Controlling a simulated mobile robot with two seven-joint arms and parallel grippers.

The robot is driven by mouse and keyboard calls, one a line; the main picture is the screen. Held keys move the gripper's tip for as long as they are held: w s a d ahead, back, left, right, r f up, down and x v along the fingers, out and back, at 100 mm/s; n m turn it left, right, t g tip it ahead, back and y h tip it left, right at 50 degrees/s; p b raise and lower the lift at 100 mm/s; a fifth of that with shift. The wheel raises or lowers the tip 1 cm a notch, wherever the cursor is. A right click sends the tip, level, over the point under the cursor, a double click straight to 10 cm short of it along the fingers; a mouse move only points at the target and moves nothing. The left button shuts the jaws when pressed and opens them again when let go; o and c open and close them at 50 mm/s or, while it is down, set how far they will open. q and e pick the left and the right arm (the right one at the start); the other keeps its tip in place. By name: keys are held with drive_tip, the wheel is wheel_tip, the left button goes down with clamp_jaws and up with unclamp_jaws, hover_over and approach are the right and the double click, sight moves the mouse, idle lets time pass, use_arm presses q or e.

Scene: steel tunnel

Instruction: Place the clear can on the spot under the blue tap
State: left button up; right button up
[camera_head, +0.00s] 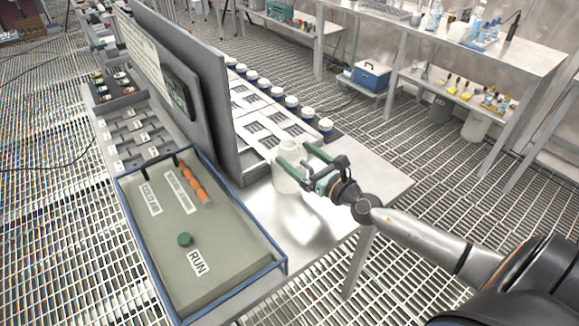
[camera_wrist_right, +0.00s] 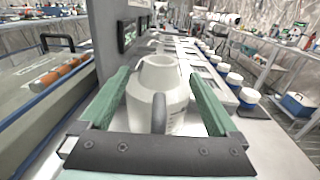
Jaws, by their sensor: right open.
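A pale, whitish can (camera_head: 287,178) with a narrowed top and a handle stands on the steel table beside the tall grey panel. In the right wrist view the can (camera_wrist_right: 158,85) is upright, with its handle towards me. My right gripper (camera_head: 292,155) is open, with its green fingers on either side of the can. Narrow gaps appear between can and fingers. I cannot clearly pick out a blue tap or the spot under it. My left gripper is not in view.
A blue-edged tray (camera_head: 225,262) with a RUN label and green button lies left of the panel (camera_head: 215,90). The table's front corner (camera_head: 385,190) is bare. A shelf (camera_head: 520,50) stands at the back right.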

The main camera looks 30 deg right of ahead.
drive_tip(key=shift+w+a, duration=0.1)
drive_tip(key=shift+w, duration=0.85)
drive_tip(key=shift+c, duration=0.3)
clamp_jaws()
